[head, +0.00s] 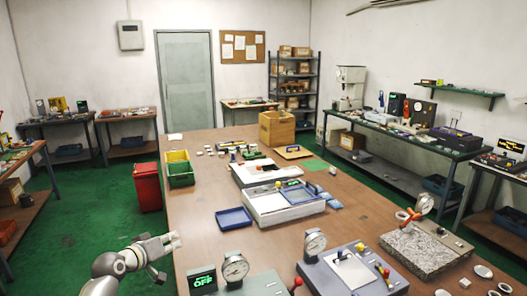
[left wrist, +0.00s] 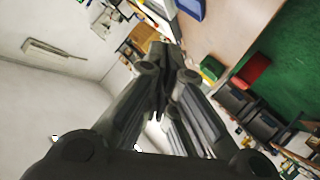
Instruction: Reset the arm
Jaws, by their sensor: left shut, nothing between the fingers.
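My left gripper (head: 172,241) is at the left edge of the long brown table in the head view, with its arm coming in from the lower left. It points to the right and is empty. In the left wrist view its fingers (left wrist: 162,50) are closed together, with nothing between them. That view is tilted and shows the wall, the table and the green floor beyond the fingers. My right gripper does not show in either view.
A blue tray (head: 234,219), a dial gauge device (head: 235,268) and a grey control box (head: 352,272) stand near the gripper. A granite block (head: 427,250) is farther right. A red bin (head: 148,187) stands on the floor left of the table (head: 196,222).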

